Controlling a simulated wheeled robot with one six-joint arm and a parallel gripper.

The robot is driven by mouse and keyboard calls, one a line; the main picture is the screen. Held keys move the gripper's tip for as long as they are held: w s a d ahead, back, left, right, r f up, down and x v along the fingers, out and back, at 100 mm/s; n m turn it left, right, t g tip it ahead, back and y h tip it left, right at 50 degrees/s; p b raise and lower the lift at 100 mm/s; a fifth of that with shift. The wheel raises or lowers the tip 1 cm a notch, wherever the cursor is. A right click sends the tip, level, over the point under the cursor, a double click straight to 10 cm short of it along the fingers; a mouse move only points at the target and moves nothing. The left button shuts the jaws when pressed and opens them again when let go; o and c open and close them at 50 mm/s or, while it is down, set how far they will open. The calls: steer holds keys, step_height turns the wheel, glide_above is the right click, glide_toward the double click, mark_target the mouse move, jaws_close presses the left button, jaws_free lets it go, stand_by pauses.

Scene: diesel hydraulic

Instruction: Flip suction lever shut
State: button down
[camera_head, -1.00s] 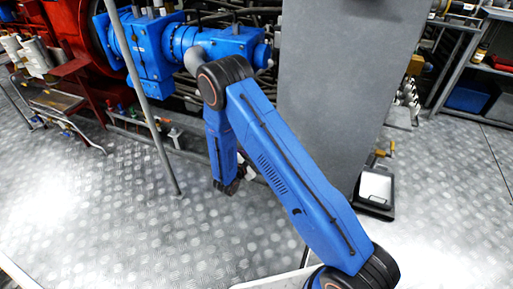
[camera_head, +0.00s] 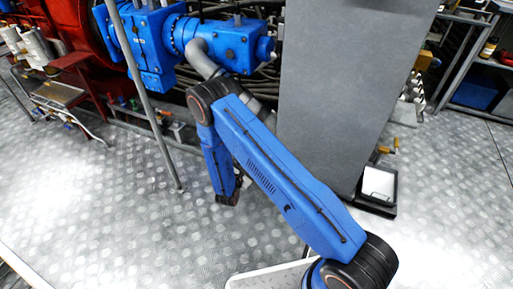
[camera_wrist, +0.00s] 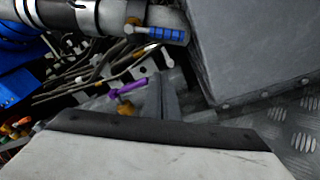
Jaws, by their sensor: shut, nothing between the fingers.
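In the wrist view, a small valve with a purple lever (camera_wrist: 127,90) on a brass body shows low between the hoses and my gripper. A second lever with a blue ribbed grip (camera_wrist: 166,33) sits higher, by the grey pipe. I cannot tell from the frames which one is the suction lever. My gripper (camera_wrist: 163,90) is shut and empty, and its fingers point toward the area just right of the purple lever; contact cannot be told. In the head view, my gripper (camera_head: 228,199) hangs low over the floor, and the levers are hidden or too small to see.
A large grey cabinet (camera_head: 330,90) stands close on the right; it also fills the upper right of the wrist view (camera_wrist: 250,45). A blue pump body (camera_head: 225,45) and hoses lie behind my arm. A thin grey post (camera_head: 150,100) stands left.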

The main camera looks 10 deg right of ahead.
steer(key=w+d+r, duration=0.2)
steer(key=w+d, duration=0.5)
steer(key=w, duration=0.1)
steer(key=shift+w+d, duration=0.2)
steer(key=shift+d, duration=0.15)
steer(key=shift+s+d+r+n, duration=0.15)
steer(key=shift+d+r+n, duration=0.1)
steer(key=shift+n, duration=0.25)
stand_by(0.4)
step_height(320, 180, up, 11)
steer(key=n+g+h, duration=0.1)
steer(key=n+h, duration=0.2)
steer(key=n, duration=1.1)
steer(key=shift+a+g, duration=0.2)
steer(key=shift+g, duration=0.2)
steer(key=shift+w, duration=0.2)
